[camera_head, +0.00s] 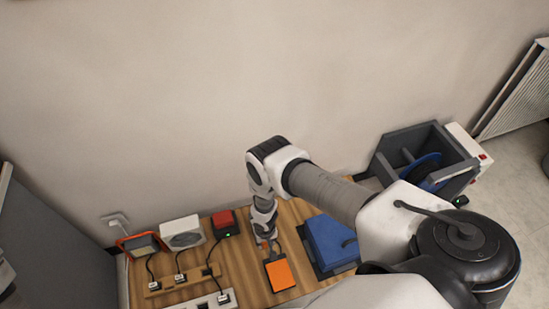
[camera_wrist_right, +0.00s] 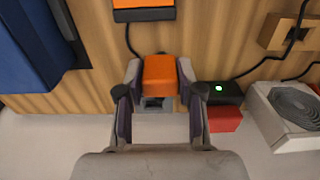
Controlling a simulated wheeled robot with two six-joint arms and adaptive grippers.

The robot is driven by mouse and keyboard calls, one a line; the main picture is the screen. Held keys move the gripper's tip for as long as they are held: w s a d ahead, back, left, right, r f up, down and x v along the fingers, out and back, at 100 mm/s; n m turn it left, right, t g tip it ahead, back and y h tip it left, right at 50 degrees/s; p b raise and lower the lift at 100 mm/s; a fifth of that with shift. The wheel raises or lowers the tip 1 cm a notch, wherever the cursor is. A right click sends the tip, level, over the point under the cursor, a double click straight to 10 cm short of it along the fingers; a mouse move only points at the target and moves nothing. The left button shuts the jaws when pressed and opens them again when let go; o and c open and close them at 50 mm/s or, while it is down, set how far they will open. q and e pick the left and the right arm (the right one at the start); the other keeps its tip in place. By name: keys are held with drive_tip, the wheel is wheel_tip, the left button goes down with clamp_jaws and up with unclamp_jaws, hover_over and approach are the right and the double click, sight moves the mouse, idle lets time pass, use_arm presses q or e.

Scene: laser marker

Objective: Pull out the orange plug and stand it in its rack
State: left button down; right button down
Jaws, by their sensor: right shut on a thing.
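My right gripper (camera_head: 265,238) reaches down to the table near the back wall. In the right wrist view my right gripper (camera_wrist_right: 158,85) is shut on an orange block (camera_wrist_right: 160,72), which looks like the orange plug. A black cord runs from it towards an orange-topped device (camera_head: 280,275), whose edge also shows in the wrist view (camera_wrist_right: 145,12). A small grey part (camera_wrist_right: 155,103) shows beside the block; whether the plug is seated in anything is hidden. A wooden strip (camera_head: 172,287) with plugs and cords stands at the front left, apart from the gripper. My left gripper is not in view.
Close to the gripper is a red and black box (camera_head: 224,222) with a green light. A white box with a round grille (camera_head: 182,232) stands left of it. A blue device (camera_head: 328,240) stands on the right. A white power strip (camera_head: 208,303) lies in front.

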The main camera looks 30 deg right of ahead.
drive_tip(key=w+a, duration=0.2)
drive_tip(key=a, duration=0.6)
drive_tip(key=shift+a, duration=0.35)
drive_tip(key=shift+w, duration=0.1)
drive_tip(key=shift+a, duration=0.1)
drive_tip(key=w+a+b, duration=0.3)
drive_tip(key=a+b, duration=0.1)
drive_tip(key=a, duration=1)
drive_tip(key=shift+w+a, duration=0.3)
drive_tip(key=shift+w, duration=0.1)
drive_tip(key=shift+f+b, duration=2.9)
drive_tip(key=shift+b, duration=0.05)
drive_tip(key=shift+f+b, duration=1.7)
drive_tip(key=shift+f, duration=0.05)
